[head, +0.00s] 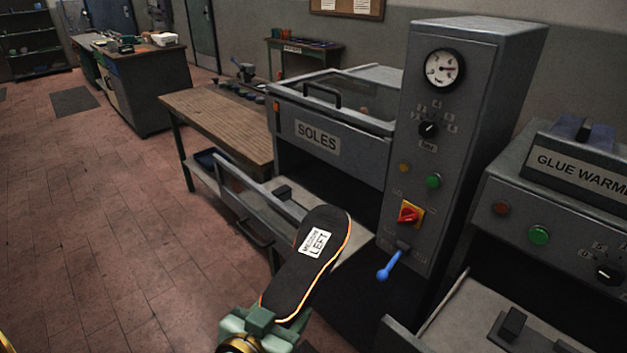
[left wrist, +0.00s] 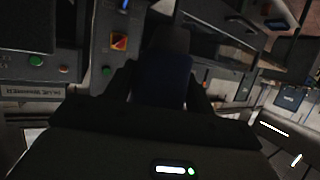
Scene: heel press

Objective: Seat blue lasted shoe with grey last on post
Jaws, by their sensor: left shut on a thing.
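My left gripper (head: 262,322) has green jaws and is shut on a shoe at the bottom middle of the head view. The shoe's black sole (head: 318,255) faces the camera, with an orange line along its edge and a white label reading LEFT. In the left wrist view a dark blue body (left wrist: 163,78) shows between two dark fingers, very dim. The grey last is hidden or too dark to make out. I cannot pick out the post for certain.
A grey machine marked SOLES (head: 318,136) has an open tray behind the shoe. Its control column (head: 455,130) carries a gauge, a red switch and a blue lever (head: 391,262). A glue warmer (head: 555,225) stands right. A wooden bench (head: 215,120) stands behind.

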